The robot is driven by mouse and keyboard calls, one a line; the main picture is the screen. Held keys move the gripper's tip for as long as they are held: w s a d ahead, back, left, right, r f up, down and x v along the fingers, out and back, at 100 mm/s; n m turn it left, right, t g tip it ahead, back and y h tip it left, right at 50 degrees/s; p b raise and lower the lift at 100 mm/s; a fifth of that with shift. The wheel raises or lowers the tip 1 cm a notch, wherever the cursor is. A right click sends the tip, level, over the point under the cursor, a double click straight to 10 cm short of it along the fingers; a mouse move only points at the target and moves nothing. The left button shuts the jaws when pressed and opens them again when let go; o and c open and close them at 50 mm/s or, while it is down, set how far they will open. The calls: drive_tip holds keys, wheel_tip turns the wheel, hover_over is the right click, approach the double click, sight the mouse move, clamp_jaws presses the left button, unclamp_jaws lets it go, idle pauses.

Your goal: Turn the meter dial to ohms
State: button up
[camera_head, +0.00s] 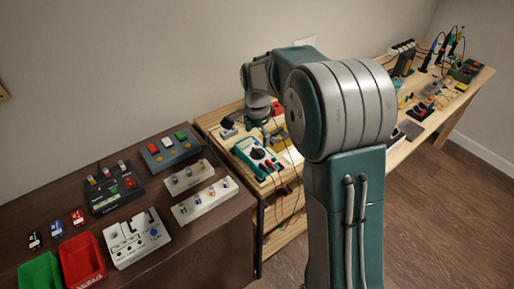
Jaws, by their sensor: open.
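The meter (243,147) is a small teal and white unit lying on the light wooden bench, left of my arm. Its dark round dial (257,154) faces up; the marking it points to is too small to read. Red and dark test leads run from its lower right side. My gripper (258,122) is small in view at the end of my arm, above and behind the meter and apart from it. It is open, though its fingers are hard to make out.
A dark table at left holds switch boxes, pale panels (200,201), a green bin (38,272) and a red bin (82,262). The wooden bench (400,155) runs right with tools and parts on it. My arm hides its middle. Open floor lies at right.

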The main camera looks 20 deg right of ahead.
sight(258, 150)
wheel_tip(258, 150, down, 5)
drive_tip(key=shift+d+f, duration=0.1)
drive_tip(key=shift+c, duration=0.3)
drive_tip(key=c, duration=1.1)
